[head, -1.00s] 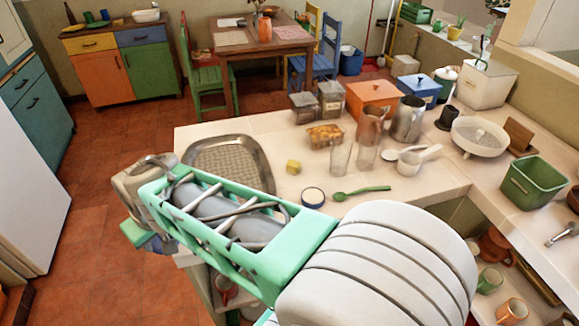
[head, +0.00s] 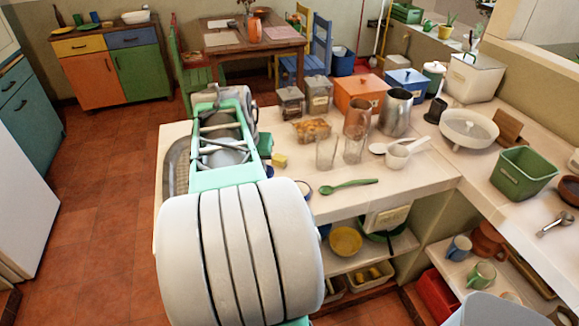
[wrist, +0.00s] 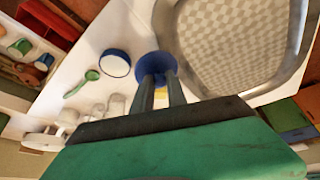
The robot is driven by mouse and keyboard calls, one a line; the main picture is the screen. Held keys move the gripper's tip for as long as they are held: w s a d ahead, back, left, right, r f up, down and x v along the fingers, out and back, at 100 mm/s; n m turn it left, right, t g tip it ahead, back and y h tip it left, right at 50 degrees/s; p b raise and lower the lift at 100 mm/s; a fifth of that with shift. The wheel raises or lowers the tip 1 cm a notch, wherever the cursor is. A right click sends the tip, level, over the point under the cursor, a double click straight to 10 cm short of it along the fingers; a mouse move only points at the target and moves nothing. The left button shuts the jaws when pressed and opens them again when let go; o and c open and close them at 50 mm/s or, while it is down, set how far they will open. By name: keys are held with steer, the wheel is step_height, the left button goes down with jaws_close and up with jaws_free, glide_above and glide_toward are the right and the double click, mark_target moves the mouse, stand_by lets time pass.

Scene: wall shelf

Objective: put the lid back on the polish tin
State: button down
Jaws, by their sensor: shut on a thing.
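In the wrist view my gripper (wrist: 160,92) is shut on a round blue lid (wrist: 154,64), held at the fingertips above the white counter. The open polish tin (wrist: 115,63), round with a blue rim and a pale inside, stands on the counter just left of the lid in that view, apart from it. In the head view only an edge of the tin (head: 304,188) shows beside my arm.
A metal tray (head: 176,165) lies at the counter's left end. Drinking glasses (head: 326,151), a metal pitcher (head: 396,113) and an orange box (head: 361,90) stand farther back.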

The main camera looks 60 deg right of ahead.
steer(key=s+d+m+g, duration=0.1)
steer(key=s+d+m, duration=0.2)
steer(key=s+d, duration=0.4)
steer(key=f+b, duration=0.1)
steer(key=f, duration=0.1)
steer(key=a+f+b, duration=0.1)
steer(key=f+b, duration=0.3)
steer(key=shift+s+a+f, duration=0.1)
steer(key=shift+s+a, duration=0.15)
steer(key=shift+s, duration=0.1)
steer(key=shift+a+f, duration=0.1)
steer(key=shift+f, duration=0.05)
steer(key=shift+s+f, duration=0.1)
steer(key=shift+f, duration=0.05)
steer(key=shift+s+a, duration=0.15)
steer(key=shift+s, duration=0.2)
steer(key=shift+d+r, duration=0.2)
steer(key=shift+r, duration=0.35)
steer(key=shift+s+f+b, duration=0.1)
steer(key=shift+f+b, duration=0.15)
steer(key=shift+b, duration=0.15)
stand_by(0.7)
steer(key=c, duration=1.2)
jaws_free()
steer(key=shift+c, duration=0.2)
